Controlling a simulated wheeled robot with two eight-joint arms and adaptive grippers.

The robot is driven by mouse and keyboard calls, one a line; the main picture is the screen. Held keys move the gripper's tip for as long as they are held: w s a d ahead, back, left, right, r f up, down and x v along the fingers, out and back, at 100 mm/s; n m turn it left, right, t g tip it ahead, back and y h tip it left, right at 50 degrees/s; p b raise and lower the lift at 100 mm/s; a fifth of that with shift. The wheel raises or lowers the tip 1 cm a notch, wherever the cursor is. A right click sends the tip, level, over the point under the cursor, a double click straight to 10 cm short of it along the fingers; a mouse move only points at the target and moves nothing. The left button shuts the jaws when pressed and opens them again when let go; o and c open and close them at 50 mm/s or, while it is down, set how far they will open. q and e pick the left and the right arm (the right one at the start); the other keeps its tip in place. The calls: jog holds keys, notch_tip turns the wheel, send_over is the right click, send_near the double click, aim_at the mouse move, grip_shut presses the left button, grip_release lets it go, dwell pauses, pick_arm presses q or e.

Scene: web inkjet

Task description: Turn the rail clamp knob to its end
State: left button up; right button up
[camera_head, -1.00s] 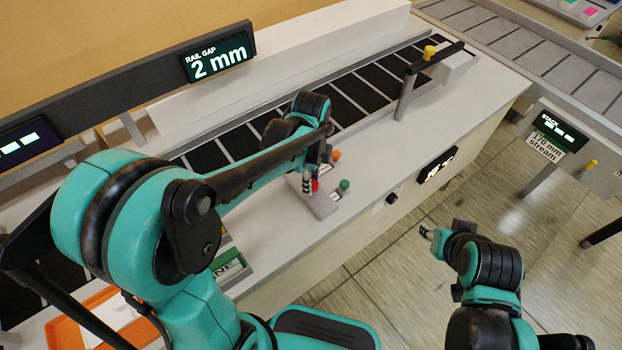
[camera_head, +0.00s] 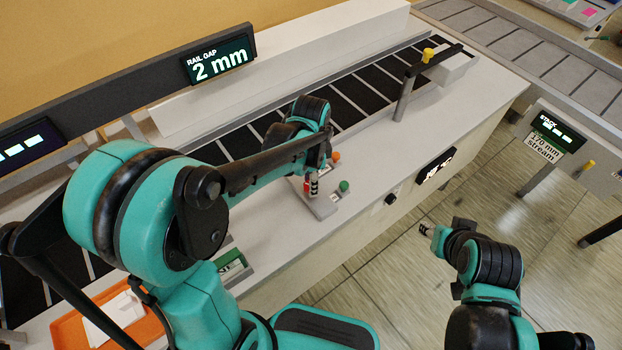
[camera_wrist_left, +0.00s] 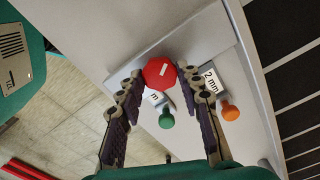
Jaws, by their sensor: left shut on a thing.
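A red faceted knob (camera_wrist_left: 160,72) with a white bar mark sits between the fingertips of my left gripper (camera_wrist_left: 158,78) in the left wrist view. The gripper is shut on it. In the head view, the left gripper (camera_head: 311,183) reaches down over a small grey plate on the machine's front ledge, and only a bit of red shows there. The rail gap display (camera_head: 218,60) reads 2 mm. My right gripper (camera_head: 428,230) hangs over the floor, away from the machine; its finger opening is too small to judge.
A green knob (camera_wrist_left: 166,120) and an orange knob (camera_wrist_left: 230,112) stand close to the fingers, beside small labels, one reading 2 mm. A post with a yellow knob (camera_head: 429,52) stands by the dark conveyor. An orange tray (camera_head: 70,328) lies at lower left.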

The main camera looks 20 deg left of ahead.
pick_arm(q)
jog(key=n, duration=0.4)
jog(key=shift+n+p, duration=0.3)
jog(key=shift+p, duration=0.05)
jog(key=n, duration=0.3)
jog(key=shift+n, duration=0.4)
jog(key=n+p, duration=0.1)
jog(key=n, duration=1.9)
jog(key=shift+n+p, duration=0.35)
jog(key=shift+n, duration=0.05)
jog(key=o, duration=1.2)
jog(key=shift+c, duration=0.2)
